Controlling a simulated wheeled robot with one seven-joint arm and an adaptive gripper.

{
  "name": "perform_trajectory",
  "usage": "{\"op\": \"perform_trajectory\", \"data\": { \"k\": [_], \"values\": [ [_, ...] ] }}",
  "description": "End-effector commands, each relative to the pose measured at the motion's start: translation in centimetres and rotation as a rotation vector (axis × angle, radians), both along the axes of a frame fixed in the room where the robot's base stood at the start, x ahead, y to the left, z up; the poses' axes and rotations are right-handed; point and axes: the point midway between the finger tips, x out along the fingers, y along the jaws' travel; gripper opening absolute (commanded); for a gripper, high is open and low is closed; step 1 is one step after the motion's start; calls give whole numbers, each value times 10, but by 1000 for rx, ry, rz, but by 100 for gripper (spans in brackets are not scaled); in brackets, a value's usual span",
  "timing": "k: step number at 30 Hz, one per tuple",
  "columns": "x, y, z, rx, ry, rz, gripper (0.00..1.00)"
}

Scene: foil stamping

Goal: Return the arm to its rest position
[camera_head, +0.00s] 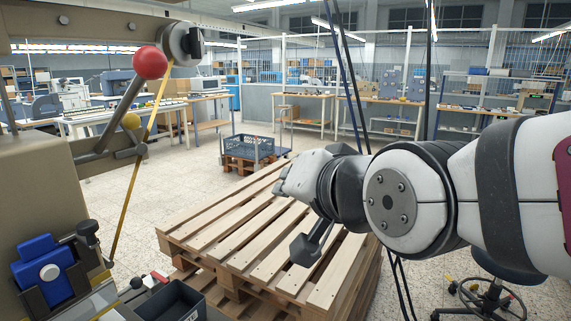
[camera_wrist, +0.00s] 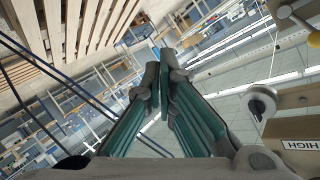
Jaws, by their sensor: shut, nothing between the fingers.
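My gripper (camera_wrist: 160,72) shows in the wrist view. Its two fingers with green inner pads come together near the tips, with nothing between them. In the head view my arm reaches in from the right, bent above a wooden pallet stack. The fingers cannot be made out clearly there. The stamping machine (camera_head: 40,175) stands at the left, with a red-knobbed lever (camera_head: 150,62) and a blue part (camera_head: 42,268). In the wrist view the machine (camera_wrist: 293,128), with a "HIGH" label, is at the right, beside and apart from the fingers.
The wooden pallet stack (camera_head: 215,235) lies below my arm. A blue-grey crate (camera_head: 248,149) sits on another pallet behind it. Workbenches (camera_head: 390,102) line the back. A wheeled stool (camera_head: 490,296) is at the lower right. Light tiled floor (camera_head: 130,190) is free between the machine and the pallets.

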Motion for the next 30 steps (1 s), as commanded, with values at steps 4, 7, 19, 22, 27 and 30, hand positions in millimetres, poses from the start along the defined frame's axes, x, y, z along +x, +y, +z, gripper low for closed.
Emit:
{"op": "perform_trajectory", "data": {
  "k": [4,7,19,22,27,30],
  "values": [
    [-35,-67,-33,-236,169,-29,0],
    [-69,-108,-55,-372,302,-24,0],
    [-188,-187,-97,-612,685,65,0],
    [-192,-188,-98,-616,695,69,0],
    [-192,-188,-98,-616,695,69,0],
    [-192,-188,-98,-616,695,69,0]
  ]
}}
